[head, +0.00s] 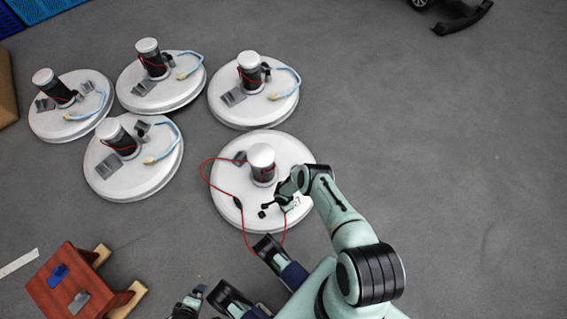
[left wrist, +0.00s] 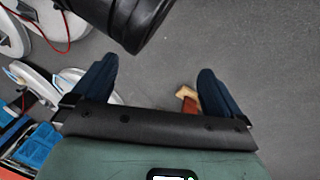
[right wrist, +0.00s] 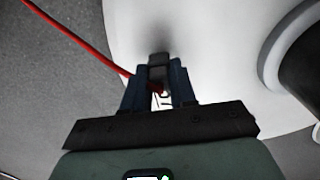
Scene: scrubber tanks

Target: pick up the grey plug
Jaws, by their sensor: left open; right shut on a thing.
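My right gripper (head: 270,207) is over the near white tank lid (head: 240,215). In the right wrist view its fingers (right wrist: 158,85) are shut on a small grey plug (right wrist: 158,66), which sticks out beyond the fingertips above the white lid surface. A bit of red shows between the fingers, and a red cable (right wrist: 85,45) runs up to the left from there. I cannot tell whether the plug touches the lid. My left gripper (left wrist: 155,88) is open and empty, above the floor; it shows at the bottom of the head view (head: 189,303).
Several other white lids (head: 160,95) with black, white-capped cylinders and light-blue hoses lie at the upper left. A red-brown stool (head: 80,285) with blue and grey pieces stands at the lower left. The red cable loops around the near lid's left side.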

